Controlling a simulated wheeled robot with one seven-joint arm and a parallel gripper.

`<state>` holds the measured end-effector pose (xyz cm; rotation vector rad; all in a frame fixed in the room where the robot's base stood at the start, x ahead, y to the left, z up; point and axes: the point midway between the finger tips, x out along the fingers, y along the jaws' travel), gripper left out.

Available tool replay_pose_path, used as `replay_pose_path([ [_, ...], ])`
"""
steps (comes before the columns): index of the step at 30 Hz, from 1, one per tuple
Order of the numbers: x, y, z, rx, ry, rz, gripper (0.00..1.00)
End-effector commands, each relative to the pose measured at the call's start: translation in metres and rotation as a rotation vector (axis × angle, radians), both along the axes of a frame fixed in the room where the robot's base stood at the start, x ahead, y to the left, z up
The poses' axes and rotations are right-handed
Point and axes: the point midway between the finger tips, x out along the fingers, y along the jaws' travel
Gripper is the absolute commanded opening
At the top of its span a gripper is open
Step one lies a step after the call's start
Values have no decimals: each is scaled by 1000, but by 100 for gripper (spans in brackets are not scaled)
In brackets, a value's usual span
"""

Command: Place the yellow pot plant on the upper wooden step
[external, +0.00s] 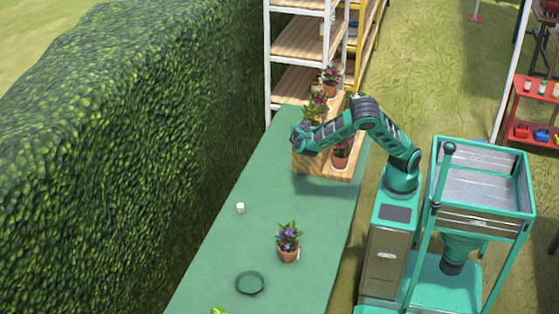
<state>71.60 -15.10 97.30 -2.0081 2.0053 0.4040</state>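Wooden steps (306,163) stand at the far end of the green table (265,190). My gripper (300,142) is over the left, upper part of the steps, seen from behind and small. Its fingers are not clear, so I cannot tell whether it is open or holds anything. A plant with yellow-green and reddish leaves (313,116) shows just behind my gripper; its pot is hidden. A reddish plant in a terracotta pot (341,154) stands on the lower right step. Yellow-green leaves (218,311) show at the bottom edge, mostly cut off. I cannot tell which plant is the yellow one.
A purple-flowered pot plant (288,243), a dark green saucer (250,283) and a small white object (240,207) are on the table. Another potted plant (330,82) stands farther back. A white-framed shelf (298,40) is behind; a hedge (130,130) lines the left.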

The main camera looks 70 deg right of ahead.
Motion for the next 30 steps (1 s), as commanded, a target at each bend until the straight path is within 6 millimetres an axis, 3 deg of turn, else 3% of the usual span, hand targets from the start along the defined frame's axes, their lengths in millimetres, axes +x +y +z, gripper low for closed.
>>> replay_pose_path([
  [14,1,9,4,-1,-2,1,86],
  [30,1,96,41,-1,-3,2,86],
])
